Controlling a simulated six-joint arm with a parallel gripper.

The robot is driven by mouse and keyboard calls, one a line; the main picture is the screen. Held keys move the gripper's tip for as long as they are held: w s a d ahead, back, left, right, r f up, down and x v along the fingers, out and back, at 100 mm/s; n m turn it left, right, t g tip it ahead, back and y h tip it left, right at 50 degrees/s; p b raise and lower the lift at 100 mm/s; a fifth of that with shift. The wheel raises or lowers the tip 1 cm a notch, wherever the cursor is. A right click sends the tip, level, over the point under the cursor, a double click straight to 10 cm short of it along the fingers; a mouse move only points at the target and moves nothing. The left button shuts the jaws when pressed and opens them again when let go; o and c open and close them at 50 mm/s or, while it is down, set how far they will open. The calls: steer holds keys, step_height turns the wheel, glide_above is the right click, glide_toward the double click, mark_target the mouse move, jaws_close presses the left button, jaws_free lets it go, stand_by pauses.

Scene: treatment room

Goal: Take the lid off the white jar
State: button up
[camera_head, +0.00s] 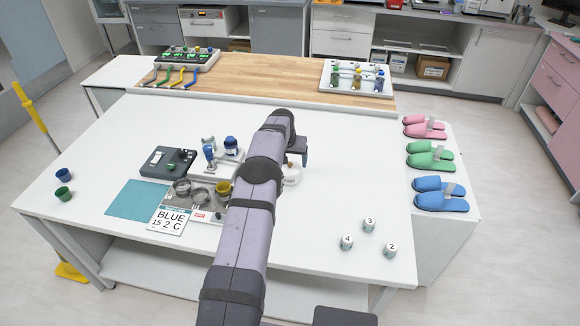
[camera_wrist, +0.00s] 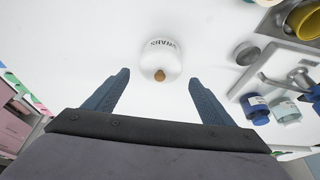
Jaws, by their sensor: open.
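The white jar (camera_wrist: 162,58) stands on the white table, with dark lettering on its side, upside down in the wrist view and reading like SWABS. A small brown knob (camera_wrist: 160,75) tops its white lid. In the head view the jar (camera_head: 291,176) is partly hidden behind my arm. My gripper (camera_wrist: 159,80) is open and empty. Its two blue fingers lie left and right of the knob in the wrist view, apart from the jar. In the head view my gripper (camera_head: 299,152) is above and close to the jar; the fingers are mostly hidden.
Beside the jar are a metal tray with bowls (camera_head: 201,193), blue-capped bottles (camera_wrist: 255,108) and a small grey round piece (camera_wrist: 246,53). A dark device (camera_head: 167,162) is further left. Numbered small pots (camera_head: 369,225) stand front right. The table right of the jar is clear.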

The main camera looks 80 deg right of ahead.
mark_target(290, 165)
steer(key=shift+d+f+p, duration=0.3)
steer(key=shift+f, duration=0.25)
steer(key=b+x, duration=0.2)
steer(key=b, duration=0.1)
steer(key=shift+f, duration=0.15)
steer(key=shift+c, duration=0.4)
